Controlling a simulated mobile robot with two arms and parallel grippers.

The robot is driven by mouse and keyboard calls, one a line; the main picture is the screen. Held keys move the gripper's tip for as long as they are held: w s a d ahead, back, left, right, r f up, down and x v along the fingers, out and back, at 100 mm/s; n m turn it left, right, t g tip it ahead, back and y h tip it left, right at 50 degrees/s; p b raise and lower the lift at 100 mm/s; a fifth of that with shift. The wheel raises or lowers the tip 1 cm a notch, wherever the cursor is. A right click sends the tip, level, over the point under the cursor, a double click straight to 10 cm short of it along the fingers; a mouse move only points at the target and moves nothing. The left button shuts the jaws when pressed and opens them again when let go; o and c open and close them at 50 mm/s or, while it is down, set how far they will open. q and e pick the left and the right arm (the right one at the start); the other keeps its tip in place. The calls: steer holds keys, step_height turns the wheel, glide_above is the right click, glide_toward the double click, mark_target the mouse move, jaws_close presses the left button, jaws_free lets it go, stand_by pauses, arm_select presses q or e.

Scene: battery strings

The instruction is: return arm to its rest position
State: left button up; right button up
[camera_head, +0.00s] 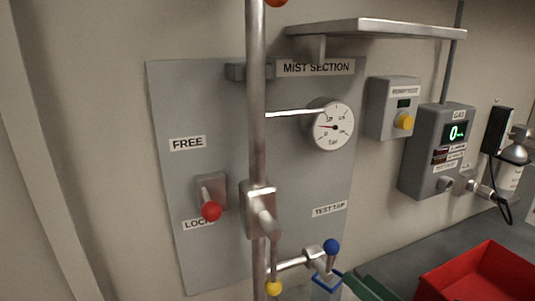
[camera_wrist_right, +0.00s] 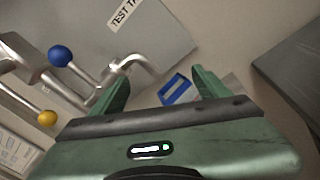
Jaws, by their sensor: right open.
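My right gripper (camera_wrist_right: 160,84) is open, with its two green fingers apart and nothing seen held between them. In the head view only a green part of this right gripper (camera_head: 368,288) shows at the bottom edge, right of the test tap (camera_head: 318,263). The tap has a blue ball knob (camera_head: 331,247), which also shows at the upper left of the wrist view (camera_wrist_right: 60,56). A blue-rimmed container (camera_wrist_right: 176,90) appears beyond and between the fingers; its rim also shows below the tap in the head view (camera_head: 325,281). My left gripper is not in view.
A vertical metal pipe (camera_head: 257,120) stands before the grey panel (camera_head: 215,110) with its gauge (camera_head: 330,126) and red-knobbed lever (camera_head: 211,211). A yellow knob (camera_head: 273,288) is low by the pipe. A red bin (camera_head: 480,275) stands at right. A shelf (camera_head: 375,29) juts out above.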

steer(key=s+d+f+m+g+h, duration=0.2)
steer(key=s+d+f+m+h, duration=0.3)
steer(key=m, duration=0.7)
steer(key=s+d+f+m+g+h, duration=0.1)
steer(key=s+f+m+h, duration=0.2)
steer(key=f+m+h, duration=0.65)
steer(key=s+a+f+m+g+y, duration=0.35)
steer(key=s+m+g, duration=0.2)
steer(key=s, duration=0.35)
steer(key=s+a+f+m+g+y, duration=0.35)
steer(key=s+a+m, duration=0.2)
steer(key=s, duration=0.25)
step_height(320, 180, down, 27)
steer(key=s+g, duration=0.1)
steer(key=s, duration=0.2)
steer(key=s+d+f, duration=0.1)
steer(key=s+f, duration=0.6)
steer(key=s, duration=0.1)
steer(key=s+d+f+g+h, duration=0.1)
steer(key=s+d+f, duration=0.1)
steer(key=s+f, duration=0.5)
steer(key=shift+s+d+f+g, duration=0.2)
steer(key=shift+s+d+g, duration=0.1)
steer(key=shift+s, duration=0.1)
